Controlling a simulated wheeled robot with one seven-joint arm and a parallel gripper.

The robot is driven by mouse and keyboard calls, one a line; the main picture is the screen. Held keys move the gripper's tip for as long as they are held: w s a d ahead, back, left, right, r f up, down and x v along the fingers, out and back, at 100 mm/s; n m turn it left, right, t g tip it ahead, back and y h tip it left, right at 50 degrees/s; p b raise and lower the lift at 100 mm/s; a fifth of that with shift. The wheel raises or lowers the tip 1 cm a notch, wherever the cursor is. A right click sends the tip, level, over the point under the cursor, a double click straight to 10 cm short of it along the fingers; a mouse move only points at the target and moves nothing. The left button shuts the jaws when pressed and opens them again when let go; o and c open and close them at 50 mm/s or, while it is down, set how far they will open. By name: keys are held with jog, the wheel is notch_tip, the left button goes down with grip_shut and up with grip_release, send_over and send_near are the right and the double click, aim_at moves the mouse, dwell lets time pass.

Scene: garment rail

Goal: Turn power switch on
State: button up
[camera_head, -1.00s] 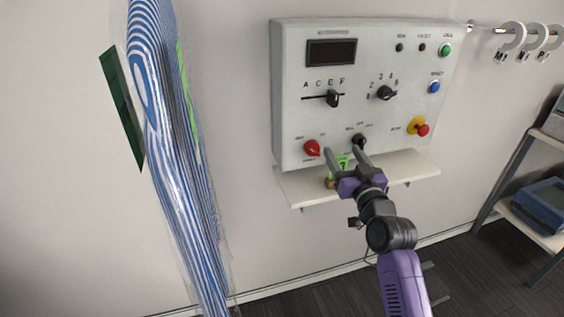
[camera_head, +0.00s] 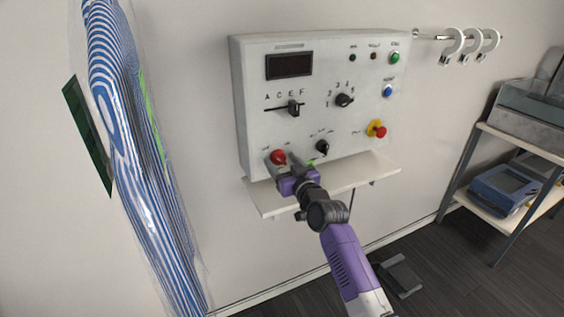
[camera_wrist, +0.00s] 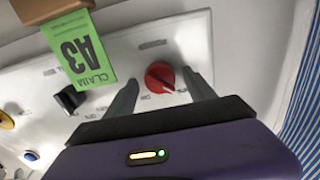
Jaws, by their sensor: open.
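The control panel (camera_head: 325,110) is a pale box on the wall. A red rotary knob (camera_head: 278,157), which looks like the power switch, is at its lower left. My gripper (camera_head: 283,166) is open, just in front of the red knob. In the wrist view its two fingers (camera_wrist: 160,80) stand on either side of the knob, with gaps showing. Whether they reach around its depth I cannot tell.
A black knob (camera_head: 322,147) is beside the red one. A green claim tag (camera_wrist: 80,48) marked A3 hangs close to my gripper. A shelf (camera_head: 345,178) runs under the panel. An emergency button (camera_head: 378,131) is at right. A striped garment (camera_head: 140,160) hangs at left.

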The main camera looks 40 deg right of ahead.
jog(key=c, duration=1.4)
jog(key=shift+o, duration=0.2)
jog(key=shift+m, duration=0.4)
jog(key=m, duration=0.8)
jog(key=shift+m+p, duration=0.3)
jog(key=shift+p, duration=0.1)
jog(key=m+p, duration=0.1)
jog(key=m, duration=0.3)
jog(key=shift+m+p, duration=0.8)
jog(key=shift+m, duration=1.4)
jog(key=shift+f, duration=0.1)
